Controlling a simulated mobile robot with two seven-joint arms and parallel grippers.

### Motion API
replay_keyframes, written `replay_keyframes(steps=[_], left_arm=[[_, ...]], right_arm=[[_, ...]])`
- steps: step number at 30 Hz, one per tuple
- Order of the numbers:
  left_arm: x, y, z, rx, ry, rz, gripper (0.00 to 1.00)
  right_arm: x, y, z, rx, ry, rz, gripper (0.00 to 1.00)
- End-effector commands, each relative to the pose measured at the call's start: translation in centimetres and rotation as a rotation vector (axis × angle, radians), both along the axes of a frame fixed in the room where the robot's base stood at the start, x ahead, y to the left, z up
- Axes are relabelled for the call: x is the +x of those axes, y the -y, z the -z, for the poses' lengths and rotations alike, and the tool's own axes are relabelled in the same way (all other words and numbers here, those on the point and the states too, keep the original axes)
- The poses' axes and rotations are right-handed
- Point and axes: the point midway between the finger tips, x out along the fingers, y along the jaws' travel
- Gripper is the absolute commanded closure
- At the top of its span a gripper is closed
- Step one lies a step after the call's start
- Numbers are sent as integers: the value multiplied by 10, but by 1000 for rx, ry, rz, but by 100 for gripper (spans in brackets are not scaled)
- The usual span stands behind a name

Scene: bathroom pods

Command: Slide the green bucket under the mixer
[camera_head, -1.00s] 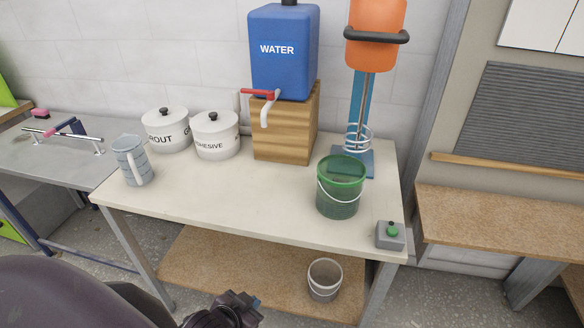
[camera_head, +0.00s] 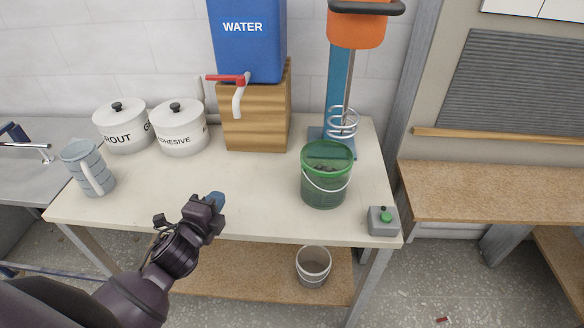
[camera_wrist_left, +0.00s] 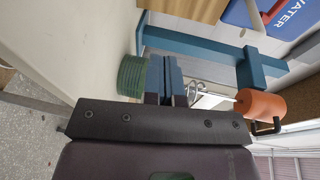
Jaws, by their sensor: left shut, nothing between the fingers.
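The green bucket (camera_head: 325,185) stands upright on the table, with its pale wire handle hanging across the front and dark contents inside. It is directly in front of the mixer's blue base (camera_head: 346,150). The mixer has an orange head (camera_head: 357,28), a blue post (camera_head: 337,85) and a wire whisk (camera_head: 342,122) hanging behind the bucket's rim. My left gripper (camera_head: 216,199) is shut and empty, over the table's front part, left of the bucket and apart from it. In the left wrist view, the bucket (camera_wrist_left: 132,76) shows beside my blue fingertips (camera_wrist_left: 165,79). My right gripper is out of view.
A blue water tank (camera_head: 245,45) with a red-handled tap stands on a wooden block (camera_head: 257,115). White pots (camera_head: 180,128) and a grey jug (camera_head: 87,168) are at the left. A green-button box (camera_head: 383,220) sits right of the bucket. The middle of the table (camera_head: 160,180) is clear.

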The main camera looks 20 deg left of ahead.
Motion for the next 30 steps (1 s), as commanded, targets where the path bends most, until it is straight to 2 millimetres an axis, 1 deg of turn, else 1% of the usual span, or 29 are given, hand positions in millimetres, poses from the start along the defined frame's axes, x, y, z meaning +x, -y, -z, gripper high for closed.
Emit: replay_keyframes(steps=[1, 3, 6, 9, 15, 18, 21, 24, 28, 30], left_arm=[[12, 0, -7, 116, 49, 61, 100], [25, 4, -16, 281, 123, 153, 100], [39, 11, -25, 509, 227, 279, 100], [50, 19, -30, 729, 332, 404, 100], [59, 30, -28, 1128, 539, 651, 100], [60, 32, -24, 1274, 625, 750, 100], [58, 32, -19, 1372, 688, 823, 100], [58, 32, -17, 1424, 727, 864, 100], [60, 35, -17, 1442, 741, 879, 100], [64, 40, -17, 1440, 741, 878, 100]], right_arm=[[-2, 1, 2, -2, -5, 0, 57], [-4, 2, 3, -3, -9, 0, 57], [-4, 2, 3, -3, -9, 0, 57], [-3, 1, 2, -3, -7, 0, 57], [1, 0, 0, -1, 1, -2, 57], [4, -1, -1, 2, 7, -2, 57], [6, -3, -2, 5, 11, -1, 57], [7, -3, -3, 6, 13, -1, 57], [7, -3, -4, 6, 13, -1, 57], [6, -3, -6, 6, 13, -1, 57]])
